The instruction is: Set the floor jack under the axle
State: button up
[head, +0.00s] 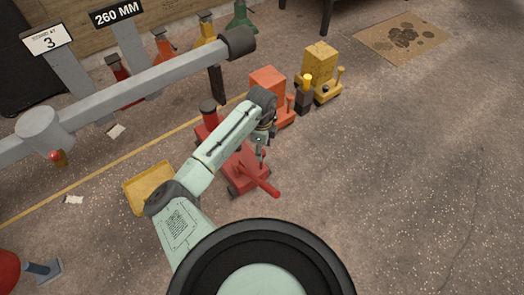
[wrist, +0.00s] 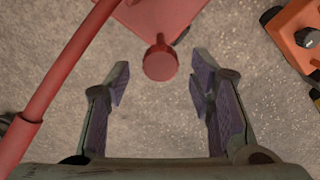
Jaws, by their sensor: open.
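The red floor jack (head: 247,178) stands on the floor below my gripper, partly hidden by my arm. It has wheels and a long red bar pointing to the lower right. In the wrist view, a round red knob (wrist: 160,62) on the jack's edge lies just ahead of the fingertips, roughly centred. A red bar (wrist: 62,85) runs along the left, outside the fingers. My gripper (wrist: 158,88) is open with nothing between its fingers; in the head view it is over the jack (head: 261,150). The grey axle (head: 130,90) runs from left to upper right, beyond my arm.
An orange device (head: 268,84) and a yellow device (head: 318,66) stand beyond the jack. Coloured stands (head: 205,28) are behind the axle, near the "260 MM" sign (head: 118,12). A yellow tray (head: 148,187) lies left of my arm. The right floor is clear.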

jog(key=shift+f, duration=0.7)
jog(key=shift+c, duration=0.4)
grip_shut()
